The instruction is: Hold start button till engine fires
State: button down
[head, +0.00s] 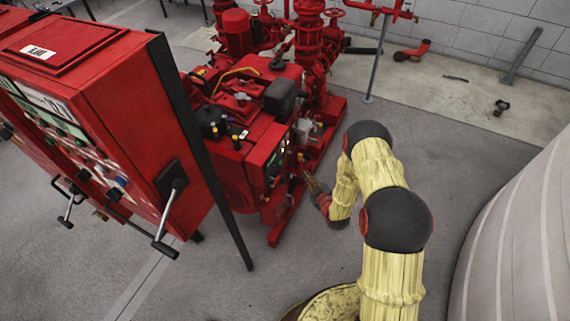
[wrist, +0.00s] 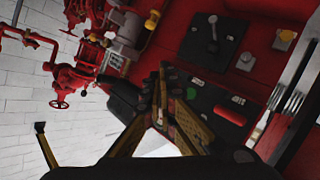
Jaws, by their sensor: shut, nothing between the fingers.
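The red engine unit (head: 235,130) of the pumpset stands on the floor in the head view, with a dark control panel (head: 276,165) on its near end. In the wrist view the black panel (wrist: 205,92) carries a green round button (wrist: 191,93) and a red button (wrist: 230,115). I cannot read which one is the start button. My gripper (head: 308,180) is just right of the panel in the head view. In the wrist view my gripper (wrist: 163,72) is shut and empty, its tips left of the green button. Whether the tips touch anything is unclear.
A tall red control cabinet (head: 105,110) with levers stands at the left. Red pipes and valves (head: 310,40) rise behind the engine. A large pale curved surface (head: 520,235) fills the right side. Grey floor (head: 290,275) is clear in front of the engine.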

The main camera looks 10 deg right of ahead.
aim_at(280, 163)
jog(key=shift+w, duration=0.15)
jog(key=w+a, duration=0.5)
jog(key=a, duration=0.1)
jog(key=shift+a+b, duration=0.4)
jog(key=shift+b, duration=0.05)
jog(key=shift+w, duration=0.1)
jog(key=shift+a, duration=0.1)
dwell(1.3)
jog(key=shift+w+a+f+b, duration=0.15)
jog(key=shift+w+a+b, duration=0.15)
jog(key=shift+b, duration=0.05)
jog(key=shift+w+a, duration=0.3)
jog(key=shift+a, duration=0.05)
dwell(1.8)
